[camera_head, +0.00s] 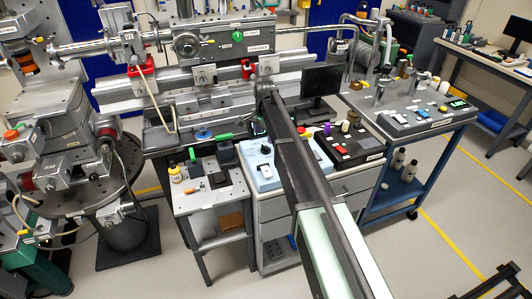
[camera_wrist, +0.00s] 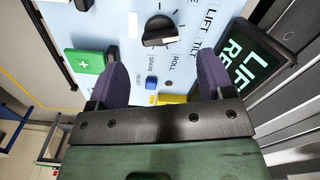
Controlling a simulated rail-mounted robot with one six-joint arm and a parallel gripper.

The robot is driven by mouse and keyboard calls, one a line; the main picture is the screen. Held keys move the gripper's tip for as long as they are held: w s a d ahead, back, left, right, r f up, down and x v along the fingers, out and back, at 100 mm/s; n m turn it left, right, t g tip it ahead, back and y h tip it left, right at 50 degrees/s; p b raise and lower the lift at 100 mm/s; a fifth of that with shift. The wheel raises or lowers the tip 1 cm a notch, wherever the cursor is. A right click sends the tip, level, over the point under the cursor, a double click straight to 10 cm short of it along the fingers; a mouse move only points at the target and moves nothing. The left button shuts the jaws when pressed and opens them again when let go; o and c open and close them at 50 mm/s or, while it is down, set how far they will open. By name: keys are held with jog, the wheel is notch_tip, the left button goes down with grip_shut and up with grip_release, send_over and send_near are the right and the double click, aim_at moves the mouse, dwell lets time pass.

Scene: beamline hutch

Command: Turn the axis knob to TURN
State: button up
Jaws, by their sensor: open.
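The axis knob (camera_wrist: 160,32) is black with a pale edge and sits on a light blue control panel (camera_wrist: 104,22) at the top of the wrist view. Tick marks and the words LIFT, TILT, ROLL and SPARE show near it; which mark it points to is unclear. The label TURN cannot be made out. My gripper (camera_wrist: 164,72) is open, its two purple fingers apart and empty, with the knob beyond the gap between the fingertips. In the head view the blue control box (camera_head: 264,184) stands on the middle bench, and my gripper cannot be made out.
A green plus button (camera_wrist: 84,62), a blue button (camera_wrist: 151,83) and a yellow part (camera_wrist: 172,98) lie near my fingers. A display (camera_wrist: 246,62) with green LIFT text stands at the right. A black switch box (camera_head: 352,146) and a monitor (camera_head: 322,82) are near the control box.

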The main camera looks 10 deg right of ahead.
aim_at(265, 146)
notch_tip(265, 146, down, 6)
jog(key=b, duration=0.4)
jog(key=shift+r, duration=0.1)
jog(key=c, duration=0.9)
